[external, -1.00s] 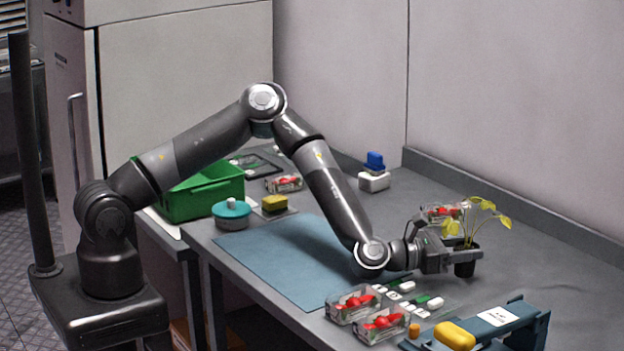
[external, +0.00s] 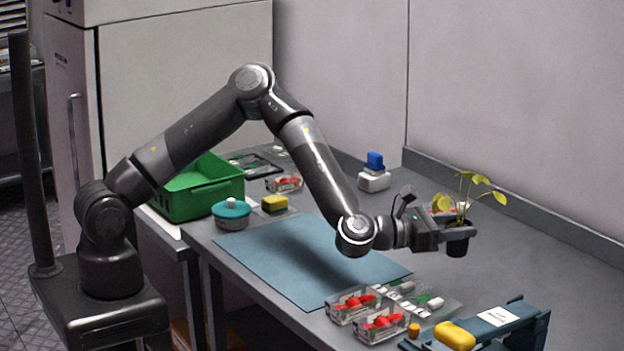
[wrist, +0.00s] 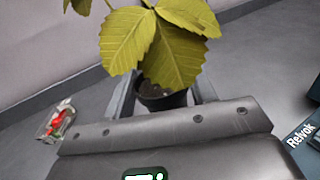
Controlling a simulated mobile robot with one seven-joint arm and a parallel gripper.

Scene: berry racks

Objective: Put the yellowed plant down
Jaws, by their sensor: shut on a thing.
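The yellowed plant (external: 470,194) has yellow-green leaves on thin stems in a small black pot (external: 457,247). My gripper (external: 460,233) is shut on the pot, which looks upright and raised above the grey table at the right. In the wrist view the yellowed leaves (wrist: 152,45) fill the top middle, and the pot (wrist: 160,97) sits between the two fingers. The leaves hide part of the pot's rim there.
A berry punnet (wrist: 58,120) stands behind the plant. Two more punnets (external: 381,324), a blue device (external: 510,318) and a yellow item (external: 455,335) occupy the front. A blue mat (external: 290,262) lies bare to the left. Grey table at the right (external: 560,265) is clear.

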